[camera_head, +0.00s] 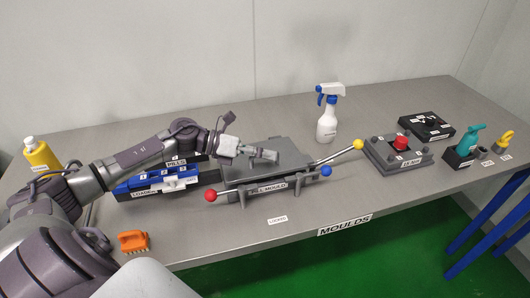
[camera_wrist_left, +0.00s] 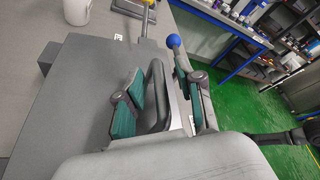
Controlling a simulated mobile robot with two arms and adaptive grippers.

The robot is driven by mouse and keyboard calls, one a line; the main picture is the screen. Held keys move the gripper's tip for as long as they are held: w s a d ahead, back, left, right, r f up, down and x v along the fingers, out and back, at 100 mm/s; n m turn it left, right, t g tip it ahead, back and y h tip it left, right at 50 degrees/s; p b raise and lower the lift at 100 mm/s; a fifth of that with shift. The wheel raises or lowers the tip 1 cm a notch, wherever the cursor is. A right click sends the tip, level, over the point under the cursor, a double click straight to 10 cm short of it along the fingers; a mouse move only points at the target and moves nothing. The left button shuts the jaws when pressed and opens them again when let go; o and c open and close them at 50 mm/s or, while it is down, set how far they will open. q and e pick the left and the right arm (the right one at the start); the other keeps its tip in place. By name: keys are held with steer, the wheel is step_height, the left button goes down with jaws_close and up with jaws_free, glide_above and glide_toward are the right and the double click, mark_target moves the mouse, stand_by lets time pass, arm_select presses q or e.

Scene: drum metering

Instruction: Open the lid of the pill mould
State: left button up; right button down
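The pill mould (camera_head: 272,187) stands near the front edge of the table, with its flat grey lid (camera_head: 290,150) lying level on top. The lid (camera_wrist_left: 85,80) also fills the left of the left wrist view, with a dark loop handle (camera_wrist_left: 155,85) near its edge. My left gripper (camera_head: 265,154) is low over the lid. In the left wrist view the gripper (camera_wrist_left: 163,103) is open, with the handle between its teal-padded fingers. The left finger is close to the handle; I cannot tell if it touches. The right finger is clearly apart. My right gripper is not in view.
A red knob (camera_head: 210,195), a blue knob (camera_head: 326,171) and a yellow-tipped lever (camera_head: 340,154) stick out around the mould. A blue pill loader (camera_head: 150,183) stands close left. A spray bottle (camera_head: 328,115) is behind; a grey station (camera_head: 398,157) is right. An orange brush (camera_head: 132,241) lies front left.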

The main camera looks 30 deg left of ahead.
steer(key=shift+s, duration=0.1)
arm_select(q)
jaws_close()
steer(key=shift+r, duration=0.15)
